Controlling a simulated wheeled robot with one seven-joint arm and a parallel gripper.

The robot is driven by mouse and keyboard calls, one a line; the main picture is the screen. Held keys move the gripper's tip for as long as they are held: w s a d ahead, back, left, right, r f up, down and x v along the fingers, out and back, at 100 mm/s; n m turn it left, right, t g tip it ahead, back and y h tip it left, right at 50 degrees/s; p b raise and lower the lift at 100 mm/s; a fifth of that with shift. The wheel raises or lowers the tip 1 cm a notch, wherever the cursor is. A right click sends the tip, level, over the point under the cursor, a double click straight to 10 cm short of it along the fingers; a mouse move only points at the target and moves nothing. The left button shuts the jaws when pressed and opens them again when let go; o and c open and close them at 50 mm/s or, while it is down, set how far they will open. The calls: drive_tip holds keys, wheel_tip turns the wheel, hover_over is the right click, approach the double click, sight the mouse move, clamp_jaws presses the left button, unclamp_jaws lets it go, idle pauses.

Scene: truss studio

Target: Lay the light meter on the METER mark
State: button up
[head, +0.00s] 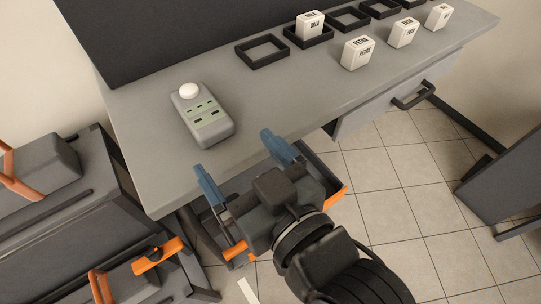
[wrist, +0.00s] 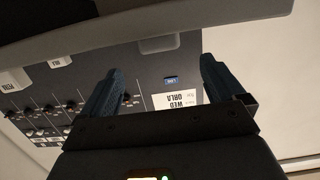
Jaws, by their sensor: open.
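The light meter (head: 207,122), a grey box with a white dome at one end and small pale panels, lies on the grey desk near its left end. My gripper (head: 240,158) is open and empty, just in front of the desk's near edge in the head view, to the lower right of the light meter and apart from it. In the wrist view my gripper (wrist: 160,76) shows its two blue fingers spread, with nothing between them. The light meter cannot be made out in the wrist view. I cannot make out a METER mark in either view.
Black square frames (head: 262,52) stand in a row at the desk's back; one holds a white block (head: 310,24). Other white blocks (head: 358,52) stand in front. The grey desk (head: 290,98) is clear right of the meter. A dark panel (wrist: 75,65) with labels fills the wrist view.

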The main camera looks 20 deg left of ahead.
drive_tip(key=s+d+f+m+t+h, duration=0.2)
drive_tip(key=s+d+f+m+h, duration=0.15)
drive_tip(key=d, duration=0.65)
drive_tip(key=s+d+f+m+t+h, duration=0.25)
drive_tip(key=d+f, duration=0.25)
drive_tip(key=d, duration=0.6)
drive_tip(key=s+d+r+m+h, duration=0.1)
drive_tip(key=s+d+m+h, duration=0.1)
drive_tip(key=s+d, duration=0.3)
drive_tip(key=s+d+r+m+h, duration=0.1)
drive_tip(key=s+d+h, duration=0.3)
drive_tip(key=s, duration=0.6)
drive_tip(key=shift+s+d+r+m, duration=0.25)
drive_tip(key=shift+s+d+m, duration=0.15)
drive_tip(key=shift+d+m, duration=0.15)
